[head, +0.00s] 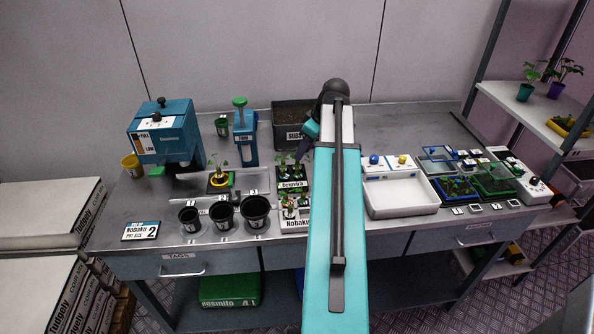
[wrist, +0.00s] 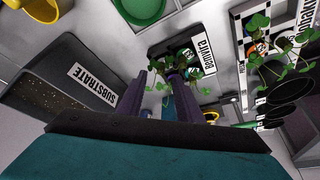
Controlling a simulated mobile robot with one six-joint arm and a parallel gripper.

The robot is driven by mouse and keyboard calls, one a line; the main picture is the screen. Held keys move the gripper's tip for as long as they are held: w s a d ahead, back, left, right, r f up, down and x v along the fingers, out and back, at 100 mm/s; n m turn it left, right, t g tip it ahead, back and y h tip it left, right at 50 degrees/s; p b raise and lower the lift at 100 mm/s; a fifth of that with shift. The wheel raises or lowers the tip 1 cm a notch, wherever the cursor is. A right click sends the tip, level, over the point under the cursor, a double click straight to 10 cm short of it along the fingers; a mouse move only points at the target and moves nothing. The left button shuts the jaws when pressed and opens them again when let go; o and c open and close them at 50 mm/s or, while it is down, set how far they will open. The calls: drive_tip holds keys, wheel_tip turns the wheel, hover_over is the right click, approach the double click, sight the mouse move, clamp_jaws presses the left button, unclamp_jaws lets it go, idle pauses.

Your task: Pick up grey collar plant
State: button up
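Small green seedlings (head: 291,162) stand in the black tray labelled Benuvira (head: 293,186), just below my gripper (head: 303,148) in the head view. In the wrist view my gripper (wrist: 163,80) points at the Benuvira tray (wrist: 199,38), with its two dark fingers apart. Seedling leaves (wrist: 188,68) show around the fingertips, and I cannot tell whether the fingers touch them. I cannot make out a grey collar clearly; the leaves and fingers partly hide the plant bases. Another seedling group (head: 290,200) stands in the Nobaku tray (head: 295,225) in front.
A plant with a yellow collar (head: 221,181) stands left of the Benuvira tray. Several black pots (head: 224,213) stand in front. The substrate bin (head: 291,114) is behind, and it shows left in the wrist view (wrist: 68,75). A white tray (head: 400,198) is right of my arm.

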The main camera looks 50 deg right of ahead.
sight(299, 166)
drive_tip(key=shift+p+x, duration=0.85)
drive_tip(key=shift+x, duration=1.45)
clamp_jaws()
